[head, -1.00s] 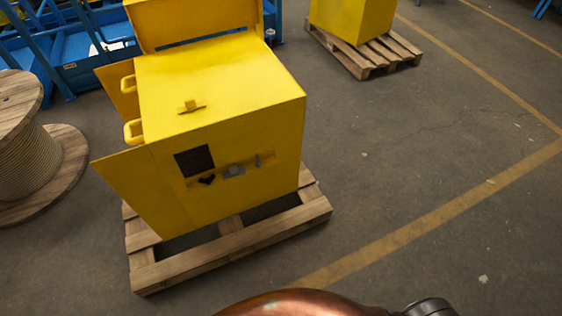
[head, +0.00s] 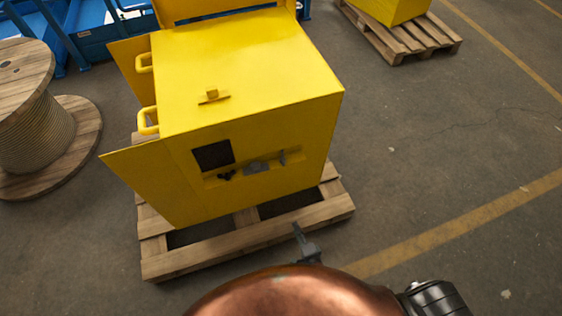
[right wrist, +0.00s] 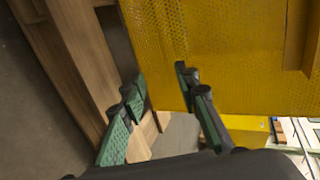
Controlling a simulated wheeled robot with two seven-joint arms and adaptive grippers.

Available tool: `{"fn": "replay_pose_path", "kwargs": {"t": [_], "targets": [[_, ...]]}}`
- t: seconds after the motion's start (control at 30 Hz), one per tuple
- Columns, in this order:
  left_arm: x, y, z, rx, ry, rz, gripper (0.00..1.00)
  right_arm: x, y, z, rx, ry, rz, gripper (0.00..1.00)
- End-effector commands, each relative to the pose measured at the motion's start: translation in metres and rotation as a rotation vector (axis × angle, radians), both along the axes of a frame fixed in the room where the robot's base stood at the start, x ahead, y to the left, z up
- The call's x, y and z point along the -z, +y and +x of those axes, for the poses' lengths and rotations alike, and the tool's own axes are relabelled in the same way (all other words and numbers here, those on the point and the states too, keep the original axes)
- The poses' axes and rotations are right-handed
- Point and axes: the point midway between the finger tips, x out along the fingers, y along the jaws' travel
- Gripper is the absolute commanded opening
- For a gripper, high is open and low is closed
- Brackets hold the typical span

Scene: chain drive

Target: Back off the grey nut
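The yellow machine housing (head: 260,75) stands on a wooden pallet. Its front face has a dark square opening (head: 213,155) and a shallow slot beside it. I cannot tell the grey nut apart at this size. My right gripper (head: 304,243) shows small and grey below and in front of the housing, apart from it. In the right wrist view its green-padded fingers (right wrist: 160,84) are apart with nothing between them. My left gripper is not seen.
The pallet (head: 220,252) juts out below the housing's front. A yellow door panel (head: 140,182) stands open at its left. A wooden cable spool (head: 75,130) is at far left, another loaded pallet (head: 440,42) behind right. Floor to the right is clear.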

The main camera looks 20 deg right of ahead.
Motion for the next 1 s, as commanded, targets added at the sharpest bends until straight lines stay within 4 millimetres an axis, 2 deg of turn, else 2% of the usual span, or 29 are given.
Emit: {"fn": "replay_pose_path", "kwargs": {"t": [0.03,0.07,0.1,0.13,0.2,0.3,0.33,0.4,0.5,1.0], "targets": [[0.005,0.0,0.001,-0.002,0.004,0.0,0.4,-0.041,0.01,0.042,0.111,-0.113,0.184,0.29],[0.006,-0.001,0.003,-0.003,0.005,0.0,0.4,-0.067,0.014,0.062,0.182,-0.177,0.308,0.29],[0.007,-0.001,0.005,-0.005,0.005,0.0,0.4,-0.101,0.017,0.086,0.271,-0.258,0.482,0.29],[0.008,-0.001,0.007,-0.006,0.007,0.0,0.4,-0.126,0.019,0.1,0.332,-0.316,0.615,0.29],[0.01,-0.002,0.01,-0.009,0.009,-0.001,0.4,-0.174,0.022,0.124,0.45,-0.424,0.902,0.29],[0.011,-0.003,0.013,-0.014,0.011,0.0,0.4,-0.219,0.025,0.142,0.562,-0.52,1.219,0.29],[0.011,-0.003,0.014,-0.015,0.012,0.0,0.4,-0.228,0.026,0.145,0.583,-0.538,1.292,0.29],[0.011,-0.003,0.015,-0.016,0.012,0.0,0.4,-0.243,0.027,0.149,0.624,-0.567,1.415,0.29],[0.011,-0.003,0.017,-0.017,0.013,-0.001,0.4,-0.253,0.028,0.155,0.649,-0.583,1.503,0.29],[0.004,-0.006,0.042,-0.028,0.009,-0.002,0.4,-0.253,0.004,0.218,0.65,-0.583,1.512,0.29]]}}
